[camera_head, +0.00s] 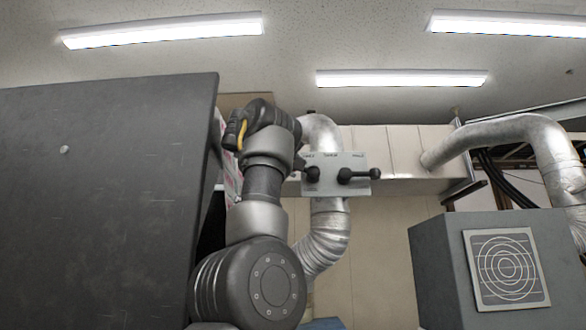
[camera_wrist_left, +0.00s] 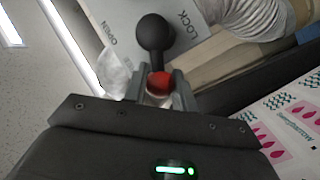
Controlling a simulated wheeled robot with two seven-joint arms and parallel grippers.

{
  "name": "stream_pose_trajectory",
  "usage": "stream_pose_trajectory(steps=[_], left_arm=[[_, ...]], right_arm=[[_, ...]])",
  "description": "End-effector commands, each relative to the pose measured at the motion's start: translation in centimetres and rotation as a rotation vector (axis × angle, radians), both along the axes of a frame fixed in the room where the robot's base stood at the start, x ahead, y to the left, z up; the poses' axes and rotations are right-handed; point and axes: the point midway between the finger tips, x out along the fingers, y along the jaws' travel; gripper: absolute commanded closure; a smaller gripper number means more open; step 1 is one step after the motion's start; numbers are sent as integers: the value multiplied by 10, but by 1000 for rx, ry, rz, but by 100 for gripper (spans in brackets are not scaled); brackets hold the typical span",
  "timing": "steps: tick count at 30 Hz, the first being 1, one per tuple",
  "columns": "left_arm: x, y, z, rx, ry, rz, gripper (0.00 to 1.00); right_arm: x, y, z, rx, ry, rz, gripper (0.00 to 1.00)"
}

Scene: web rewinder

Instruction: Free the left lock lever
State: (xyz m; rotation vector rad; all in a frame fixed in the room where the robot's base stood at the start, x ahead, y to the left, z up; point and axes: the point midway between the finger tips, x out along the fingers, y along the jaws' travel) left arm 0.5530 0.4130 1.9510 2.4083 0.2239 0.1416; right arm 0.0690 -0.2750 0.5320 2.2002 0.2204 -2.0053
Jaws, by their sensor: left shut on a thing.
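A grey panel (camera_head: 335,160) carries two black levers. The left lock lever (camera_head: 312,174) is at the panel's left edge, partly hidden behind my left arm. In the left wrist view the lever (camera_wrist_left: 155,38) shows a black round knob and a red part (camera_wrist_left: 160,82) between my fingers. My left gripper (camera_wrist_left: 158,76) is shut on this lever, near the printed words OPEN and LOCK. In the head view my left gripper's fingers are hidden by the arm. The right lever (camera_head: 358,175) lies level on the panel. My right gripper is not in view.
A large dark board (camera_head: 100,190) stands close on the left. A silver duct (camera_head: 325,240) runs behind and below the panel. A grey box with a round grille (camera_head: 505,268) stands at the lower right. Printed web (camera_wrist_left: 295,130) shows at the right of the wrist view.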

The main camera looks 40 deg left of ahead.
Motion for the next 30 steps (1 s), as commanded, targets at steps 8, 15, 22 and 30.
stream_pose_trajectory(steps=[8,15,22,30], left_arm=[[0,0,2,23,15,2,96],[0,0,3,24,13,2,96],[0,0,2,23,14,1,52],[0,0,3,22,15,1,52]], right_arm=[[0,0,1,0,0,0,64],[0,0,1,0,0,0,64],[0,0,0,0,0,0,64],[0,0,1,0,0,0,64]])
